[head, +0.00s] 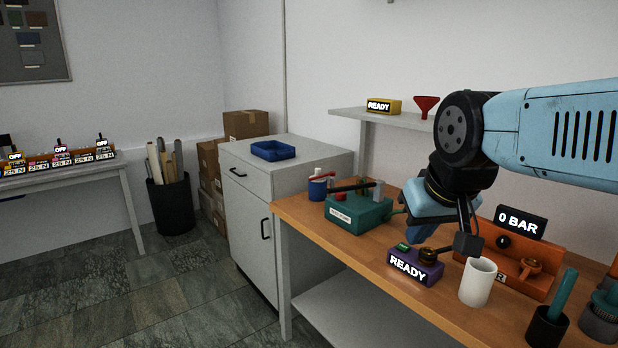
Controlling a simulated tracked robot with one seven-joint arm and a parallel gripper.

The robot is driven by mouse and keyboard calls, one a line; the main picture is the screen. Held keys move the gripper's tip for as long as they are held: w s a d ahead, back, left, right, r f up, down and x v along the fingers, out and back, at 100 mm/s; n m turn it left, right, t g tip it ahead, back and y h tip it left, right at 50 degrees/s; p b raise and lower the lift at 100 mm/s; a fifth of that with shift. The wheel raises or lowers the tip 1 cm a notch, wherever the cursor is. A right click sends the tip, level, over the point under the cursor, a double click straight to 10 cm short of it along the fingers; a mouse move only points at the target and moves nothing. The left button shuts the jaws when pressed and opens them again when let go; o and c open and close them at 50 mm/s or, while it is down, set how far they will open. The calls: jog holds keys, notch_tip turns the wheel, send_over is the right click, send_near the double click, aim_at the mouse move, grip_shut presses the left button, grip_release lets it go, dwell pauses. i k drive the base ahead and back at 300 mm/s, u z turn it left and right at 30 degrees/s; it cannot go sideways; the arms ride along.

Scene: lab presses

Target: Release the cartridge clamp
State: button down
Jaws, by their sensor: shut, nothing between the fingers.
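No part in the head view is clearly marked as the cartridge clamp, so I cannot tell which it is. An orange bench unit (515,276) has a "0 BAR" display (521,222) and an orange knob-like part (530,265). A purple box (414,269) reads "READY" and has a green button (403,246) and a dark round knob on top. My gripper (467,243) is shut and empty, low over the bench between the purple box and the orange unit. It hides part of the orange unit. I cannot tell whether it touches anything.
A white mug (478,282) stands in front of the orange unit. A dark cup with a teal-handled tool (547,325) is at the front right. A green pump unit (358,213) and a blue cup (317,188) stand at the left. A shelf (400,119) is behind.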

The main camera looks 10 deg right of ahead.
aim_at(332, 173)
jog(key=u, duration=0.6)
jog(key=i, duration=1.75)
jog(key=z, duration=0.75)
jog(key=k, duration=0.9)
jog(key=z, duration=0.15)
jog(key=i, duration=0.9)
jog(key=u, duration=0.1)
